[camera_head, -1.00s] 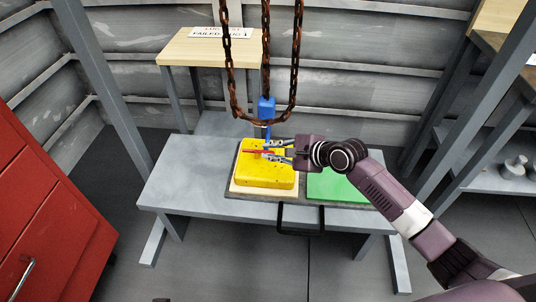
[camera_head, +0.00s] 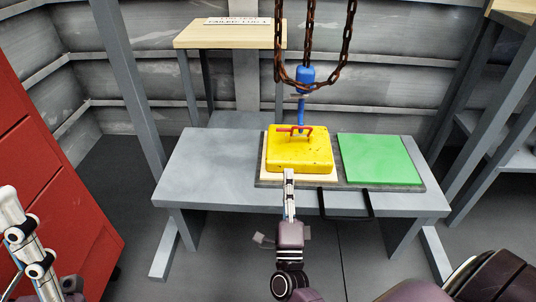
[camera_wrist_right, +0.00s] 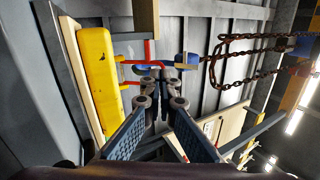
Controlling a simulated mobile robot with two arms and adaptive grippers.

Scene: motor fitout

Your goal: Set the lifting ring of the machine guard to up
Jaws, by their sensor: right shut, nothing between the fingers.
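The machine guard is a yellow block (camera_head: 300,155) on a pale board on the bench. Its red lifting ring (camera_head: 309,135) stands raised off the block's top; the right wrist view shows the red ring (camera_wrist_right: 149,50) sticking out from the yellow block (camera_wrist_right: 98,80). My right gripper (camera_head: 289,172) is shut and empty, at the guard's front edge in the head view, apart from the ring. Its fingertips (camera_wrist_right: 159,72) also show in the wrist view. My left gripper (camera_head: 20,235) shows partly at the lower left edge; its jaws are unclear.
A blue hoist hook (camera_head: 301,115) hangs on rusty chains (camera_head: 346,45) just behind the ring. A green pad (camera_head: 380,160) lies right of the guard. The grey bench (camera_head: 205,165) is clear at left. A red cabinet (camera_head: 45,200) stands at left.

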